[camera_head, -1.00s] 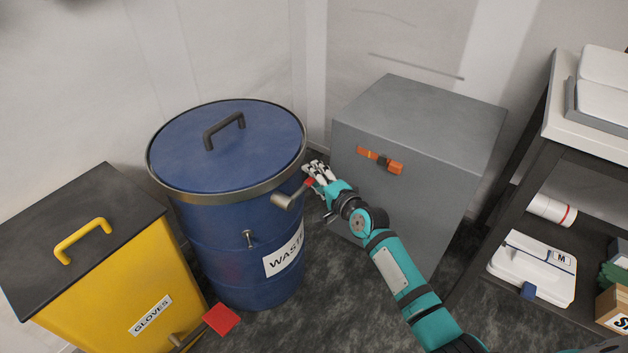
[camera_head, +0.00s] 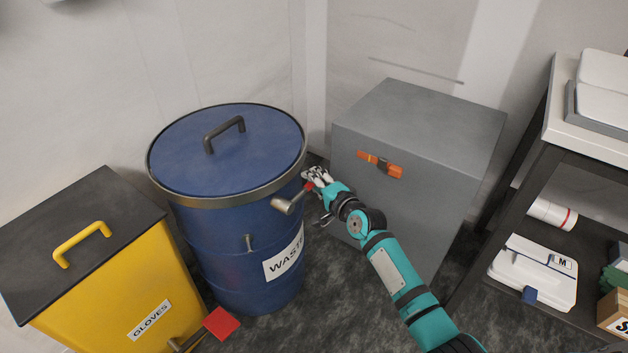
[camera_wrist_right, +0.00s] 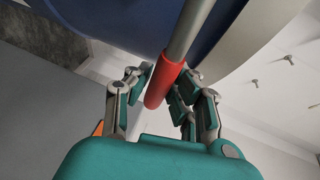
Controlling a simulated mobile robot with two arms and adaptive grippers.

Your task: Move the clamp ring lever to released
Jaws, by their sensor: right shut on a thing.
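The blue waste drum (camera_head: 225,240) stands upright with its blue lid (camera_head: 185,165) on and a metal clamp ring (camera_head: 215,201) around the rim. The clamp ring lever (camera_head: 284,204) sits at the drum's right side, with a grey body and a red grip. My right gripper (camera_head: 314,180) is at that red grip, beside the drum. In the right wrist view, the fingers of my right gripper (camera_wrist_right: 162,88) are closed around the red grip (camera_wrist_right: 163,84), with the grey lever rod (camera_wrist_right: 190,32) running up from it. My left gripper is not in view.
A yellow glove bin (camera_head: 140,285) with a red pedal (camera_head: 221,323) stands left of the drum. A grey cabinet (camera_head: 420,117) with an orange handle (camera_head: 380,164) stands close behind my right arm. A dark shelf unit (camera_head: 538,185) is at right.

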